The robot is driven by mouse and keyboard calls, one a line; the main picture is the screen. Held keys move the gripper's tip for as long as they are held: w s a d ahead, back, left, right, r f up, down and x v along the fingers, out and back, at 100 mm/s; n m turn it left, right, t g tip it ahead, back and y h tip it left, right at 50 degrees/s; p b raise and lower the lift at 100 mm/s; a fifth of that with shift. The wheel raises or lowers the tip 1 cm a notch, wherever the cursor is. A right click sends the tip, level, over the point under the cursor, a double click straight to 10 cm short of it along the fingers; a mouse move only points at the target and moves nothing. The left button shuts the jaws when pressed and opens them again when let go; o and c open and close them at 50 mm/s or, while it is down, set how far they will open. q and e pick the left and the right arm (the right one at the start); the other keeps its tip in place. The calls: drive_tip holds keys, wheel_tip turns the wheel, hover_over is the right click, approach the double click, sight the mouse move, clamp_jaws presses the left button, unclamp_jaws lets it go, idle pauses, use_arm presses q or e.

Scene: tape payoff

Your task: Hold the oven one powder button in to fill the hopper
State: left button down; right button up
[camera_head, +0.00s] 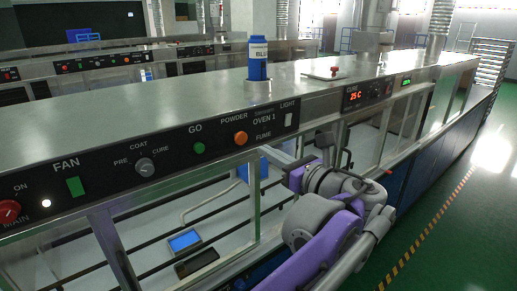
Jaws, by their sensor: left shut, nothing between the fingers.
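The powder button (240,138) is a round orange button on the black oven one panel, under the POWDER label. The hopper (257,61) looks to be the blue container with a white label standing on the steel top above the panel; its inside is hidden. My left gripper (268,153) is shut and empty. Its tips are in front of the panel's lower edge, below and to the right of the button, and look apart from it. My purple and grey left arm reaches in from the bottom. My right gripper is not in view.
On the same panel are the green GO button (198,148), the grey cure knob (145,167), the green fan switch (75,186) and the white light switch (288,120). A glazed oven front lies below the panel. Green floor (440,225) is clear at right.

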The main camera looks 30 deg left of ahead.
use_arm(q)
drive_tip(key=v, duration=0.5)
drive_tip(key=shift+s+d, duration=0.1)
drive_tip(key=shift+d, duration=0.05)
drive_tip(key=s+a+f+n+g+h, duration=0.1)
drive_tip(key=s+a+f+n+h, duration=0.3)
drive_tip(key=f, duration=0.8)
drive_tip(key=s+a+f+n+g+h, duration=0.15)
drive_tip(key=s+f+n+h, duration=0.3)
drive_tip(key=f, duration=0.75)
drive_tip(key=s+d+f+n+h, duration=0.4)
drive_tip(key=f+n, duration=0.3)
drive_tip(key=s+d+f+n+t+h, duration=0.1)
drive_tip(key=s+d+f+n+h, duration=0.3)
drive_tip(key=f+n, duration=0.3)
drive_tip(key=shift+s+f, duration=0.55)
drive_tip(key=shift+f, duration=0.1)
